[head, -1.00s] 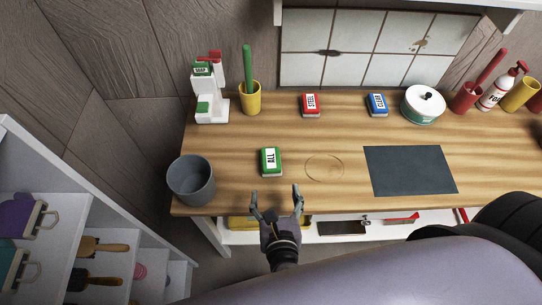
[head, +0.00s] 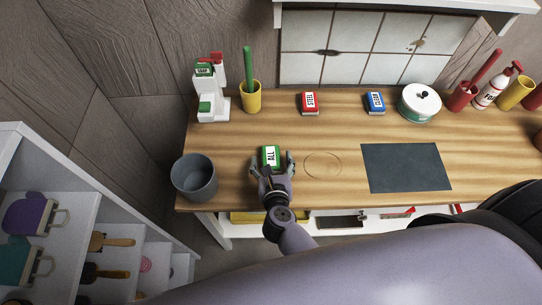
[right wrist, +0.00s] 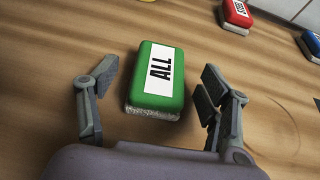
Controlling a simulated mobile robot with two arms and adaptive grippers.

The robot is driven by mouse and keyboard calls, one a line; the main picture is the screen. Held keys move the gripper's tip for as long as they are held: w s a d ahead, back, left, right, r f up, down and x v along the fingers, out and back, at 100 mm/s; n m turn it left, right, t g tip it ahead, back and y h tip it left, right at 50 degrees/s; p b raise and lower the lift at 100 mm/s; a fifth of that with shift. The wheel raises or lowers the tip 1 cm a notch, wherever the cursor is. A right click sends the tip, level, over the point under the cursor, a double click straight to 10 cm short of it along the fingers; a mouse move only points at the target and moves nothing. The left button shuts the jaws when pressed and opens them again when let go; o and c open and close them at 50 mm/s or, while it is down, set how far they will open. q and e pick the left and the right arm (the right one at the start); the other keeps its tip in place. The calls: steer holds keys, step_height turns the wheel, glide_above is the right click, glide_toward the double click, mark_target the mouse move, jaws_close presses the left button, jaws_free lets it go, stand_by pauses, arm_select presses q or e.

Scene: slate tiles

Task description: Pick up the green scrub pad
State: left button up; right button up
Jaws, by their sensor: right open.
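The pad also shows in the right wrist view (right wrist: 157,80), ahead of the palm. My right gripper (head: 271,164) is open, with its fingers on either side of the pad's near part. In the right wrist view my right gripper (right wrist: 160,88) has a gap between each finger and the pad, and holds nothing. My left gripper is not in view.
A red pad (head: 310,103) and a blue pad (head: 375,102) lie farther back. A grey bin (head: 195,178) stands at the left. A yellow cup (head: 250,97) and a soap stand (head: 208,105) are behind. A dark mat (head: 405,167) lies at right; the counter around the green pad is clear.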

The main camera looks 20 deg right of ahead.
steer(key=shift+s, duration=0.1)
steer(key=shift+c, duration=0.4)
steer(key=c, duration=1.1)
